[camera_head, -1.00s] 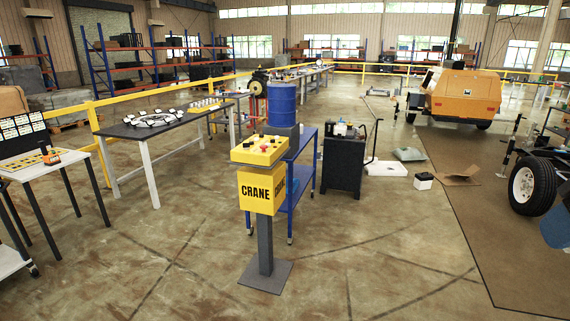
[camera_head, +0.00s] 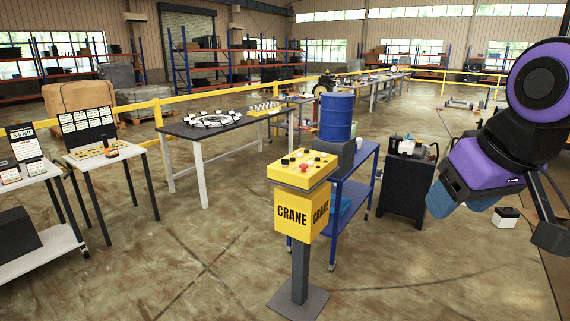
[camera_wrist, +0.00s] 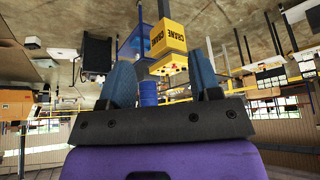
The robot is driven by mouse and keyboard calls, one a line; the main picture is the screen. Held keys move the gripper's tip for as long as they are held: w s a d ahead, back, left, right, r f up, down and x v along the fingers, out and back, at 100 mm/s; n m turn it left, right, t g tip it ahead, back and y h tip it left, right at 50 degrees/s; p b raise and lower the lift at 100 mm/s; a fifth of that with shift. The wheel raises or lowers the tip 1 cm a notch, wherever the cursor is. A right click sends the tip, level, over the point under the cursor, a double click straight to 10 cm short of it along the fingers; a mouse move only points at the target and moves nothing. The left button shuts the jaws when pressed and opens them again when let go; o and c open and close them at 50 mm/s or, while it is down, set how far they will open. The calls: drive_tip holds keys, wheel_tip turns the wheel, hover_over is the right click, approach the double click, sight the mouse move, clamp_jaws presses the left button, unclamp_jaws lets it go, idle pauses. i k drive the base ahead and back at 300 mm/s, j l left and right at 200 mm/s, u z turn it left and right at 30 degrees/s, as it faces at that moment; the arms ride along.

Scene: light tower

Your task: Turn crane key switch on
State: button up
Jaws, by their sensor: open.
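The yellow crane control box (camera_head: 288,175) stands on a grey post near the middle of the head view. Its sloped top carries several black knobs and a red button (camera_head: 304,168). The key switch is too small to tell from the other knobs. The word CRANE is on the box's front. It shows upside down in the wrist view (camera_wrist: 168,42), beyond my fingers. My gripper (camera_head: 462,204) is at the right of the head view, apart from the box and pointing downward. In the wrist view its blue fingers (camera_wrist: 163,80) are spread, with nothing held.
A blue cart (camera_head: 352,195) bearing a blue drum (camera_head: 337,118) stands just behind the box. A dark cabinet (camera_head: 405,185) stands right of the cart. Tables and a yellow railing (camera_head: 158,115) run along the left. The floor in front of the post is clear.

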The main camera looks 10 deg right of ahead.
sight(285, 163)
drive_tip(key=i+l+z, duration=0.1)
drive_tip(key=i+z, duration=0.15)
drive_tip(key=i, duration=2)
